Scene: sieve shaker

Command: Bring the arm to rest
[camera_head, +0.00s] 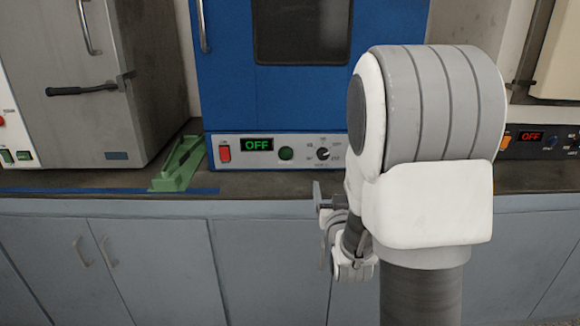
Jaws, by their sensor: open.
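My arm stands in the right half of the head view, with its large white and grey link close to the camera. My gripper (326,205) shows small and partly hidden to the left of that link, in front of the bench's front edge. It is open, and I see nothing held in it. Part of the wrist is hidden behind the link.
A blue oven (228,75) reading OFF stands on the dark bench top (270,184). Left are a grey cabinet (95,120) and a green bracket-like object (180,163). Another unit (545,141) reading OFF is at right. Grey-blue cupboards (160,265) fill the front below.

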